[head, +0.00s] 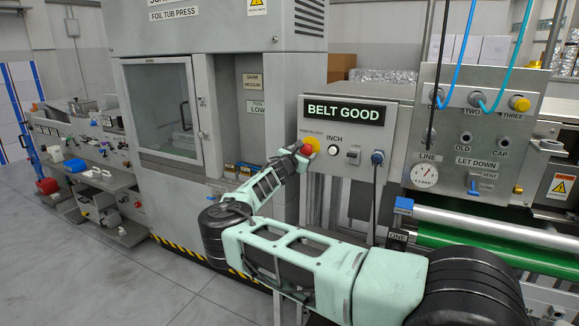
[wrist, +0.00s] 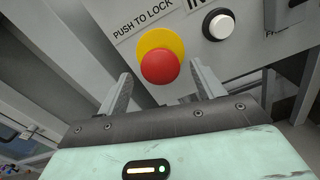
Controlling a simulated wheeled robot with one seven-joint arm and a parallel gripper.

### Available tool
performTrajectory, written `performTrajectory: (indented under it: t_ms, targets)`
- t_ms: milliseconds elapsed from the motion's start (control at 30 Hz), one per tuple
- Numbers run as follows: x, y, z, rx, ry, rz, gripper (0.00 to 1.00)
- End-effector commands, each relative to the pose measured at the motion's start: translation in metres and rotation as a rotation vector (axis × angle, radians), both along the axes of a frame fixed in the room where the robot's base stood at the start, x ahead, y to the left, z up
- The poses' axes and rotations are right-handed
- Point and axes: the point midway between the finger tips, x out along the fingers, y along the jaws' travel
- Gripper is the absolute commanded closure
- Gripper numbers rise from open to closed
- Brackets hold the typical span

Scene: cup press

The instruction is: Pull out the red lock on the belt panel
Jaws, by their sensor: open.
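The red lock is a round red button (wrist: 160,67) on a yellow disc (wrist: 152,41), under the words PUSH TO LOCK on the grey belt panel. In the head view the red button (head: 306,150) sits at the panel's lower left, partly covered by my gripper (head: 298,156). In the wrist view my gripper (wrist: 161,74) is open, one finger to the left and one to the right of the button. A gap shows on each side of it. I cannot tell how far the fingertips reach past its face.
The panel (head: 372,120) carries a BELT GOOD display (head: 344,112). A white INCH button (wrist: 217,26) is close to the right of the lock. A blue plug with a cable (head: 377,158) is farther right. The tub press (head: 220,110) stands left of the panel.

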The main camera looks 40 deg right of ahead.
Motion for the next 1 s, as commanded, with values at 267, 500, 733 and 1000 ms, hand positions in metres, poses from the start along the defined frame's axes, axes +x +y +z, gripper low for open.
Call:
performTrajectory:
  t_ms: [267,500,733,1000]
  targets:
    - [-0.025,0.064,-0.004,0.001,-0.002,0.003,0.33]
    - [-0.044,0.109,-0.003,0.001,-0.001,0.002,0.33]
    - [-0.054,0.130,-0.002,0.002,-0.001,0.000,0.33]
    - [-0.055,0.133,-0.001,0.001,-0.001,-0.001,0.33]
